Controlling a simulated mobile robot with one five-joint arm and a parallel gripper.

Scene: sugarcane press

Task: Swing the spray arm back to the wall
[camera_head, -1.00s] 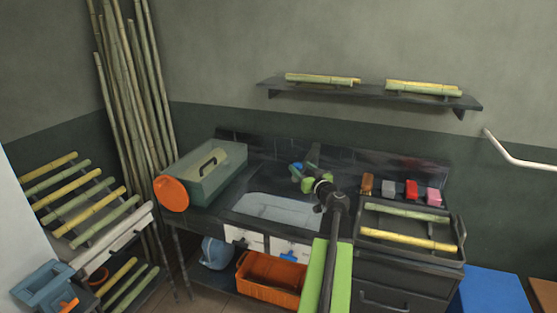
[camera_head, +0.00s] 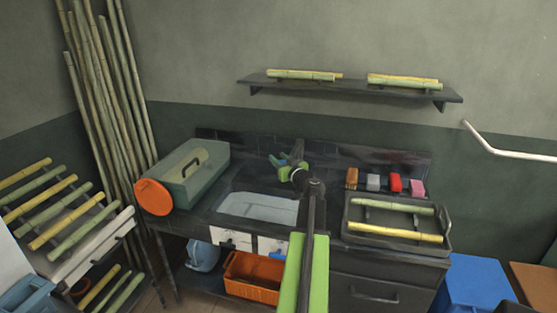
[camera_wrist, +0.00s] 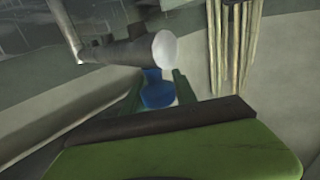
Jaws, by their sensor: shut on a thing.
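In the head view my gripper (camera_head: 284,161) is over the back of the sink (camera_head: 258,208), close to the dark tiled back panel. A small blue piece (camera_head: 276,160) shows at its fingers. In the wrist view the blue piece (camera_wrist: 157,92) sits between my two green fingers, which are shut on it. It appears to be the grip of the spray arm. A dark tube (camera_wrist: 118,53) with a pale round end crosses just beyond it, likely part of the spray arm. My own arm and gripper hide most of the spray arm in the head view.
A green toolbox (camera_head: 192,172) and an orange disc (camera_head: 153,197) stand left of the sink. A tray (camera_head: 398,238) with cane and several small coloured blocks are at right. A wall shelf (camera_head: 350,90) holds cane above. Tall canes (camera_head: 100,90) lean in the corner.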

